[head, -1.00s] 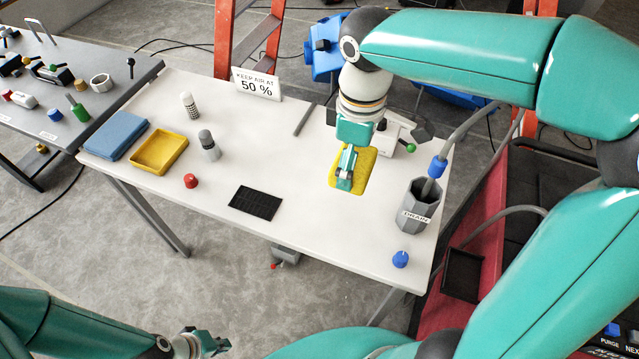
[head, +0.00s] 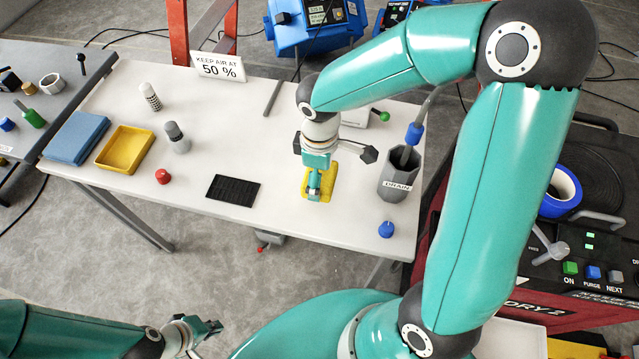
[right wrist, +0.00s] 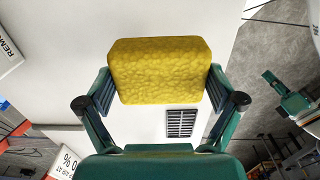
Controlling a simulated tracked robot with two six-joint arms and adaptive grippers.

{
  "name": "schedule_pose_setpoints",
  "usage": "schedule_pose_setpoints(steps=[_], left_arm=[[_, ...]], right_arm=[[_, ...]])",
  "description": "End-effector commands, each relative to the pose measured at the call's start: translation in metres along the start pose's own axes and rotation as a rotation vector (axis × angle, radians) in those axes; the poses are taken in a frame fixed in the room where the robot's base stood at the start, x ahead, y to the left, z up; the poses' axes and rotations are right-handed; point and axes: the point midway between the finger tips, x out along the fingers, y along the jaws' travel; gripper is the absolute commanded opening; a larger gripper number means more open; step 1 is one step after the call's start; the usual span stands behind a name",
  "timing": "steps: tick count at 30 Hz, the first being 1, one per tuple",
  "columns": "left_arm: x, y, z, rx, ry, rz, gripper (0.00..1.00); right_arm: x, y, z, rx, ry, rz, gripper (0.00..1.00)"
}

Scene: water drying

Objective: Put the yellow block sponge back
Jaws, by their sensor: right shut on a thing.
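The yellow block sponge (right wrist: 160,70) is between the two fingers of my right gripper (right wrist: 160,98) in the right wrist view. In the head view the sponge (head: 327,180) shows partly behind my right gripper (head: 314,186), over the right half of the white table. The gripper is shut on it; its exact height above the table is hard to tell. A yellow tray (head: 119,168) lies empty on the left of the table, well apart from the sponge. My left gripper (head: 208,338) is empty and open at the bottom, in front of the table.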

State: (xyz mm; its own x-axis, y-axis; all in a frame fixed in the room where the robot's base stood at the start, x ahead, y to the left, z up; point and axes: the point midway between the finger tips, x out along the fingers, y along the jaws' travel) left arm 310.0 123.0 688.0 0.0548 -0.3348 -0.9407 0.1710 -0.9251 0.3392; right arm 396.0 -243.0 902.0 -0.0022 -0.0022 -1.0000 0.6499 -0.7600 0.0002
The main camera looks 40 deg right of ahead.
Motion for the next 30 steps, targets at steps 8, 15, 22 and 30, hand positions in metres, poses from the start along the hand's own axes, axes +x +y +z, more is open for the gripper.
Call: schedule_pose_setpoints(steps=[8, 15, 22, 30], left_arm=[[0.003, -0.001, 0.0, 0.0, 0.0, 0.0, 0.0], [0.003, -0.001, 0.0, 0.0, 0.0, 0.0, 0.0], [0.006, -0.002, 0.0, 0.0, 0.0, 0.0, 0.0], [0.005, -0.002, 0.0, 0.0, 0.0, 0.0, 0.0]], right_arm=[[0.033, -0.001, 0.001, 0.002, -0.004, -0.003, 0.6], [0.044, 0.0, 0.001, 0.002, 0.001, -0.001, 0.6], [0.047, 0.0, 0.001, 0.002, 0.001, -0.001, 0.6], [0.046, 0.0, 0.001, 0.002, 0.0, -0.001, 1.0]])
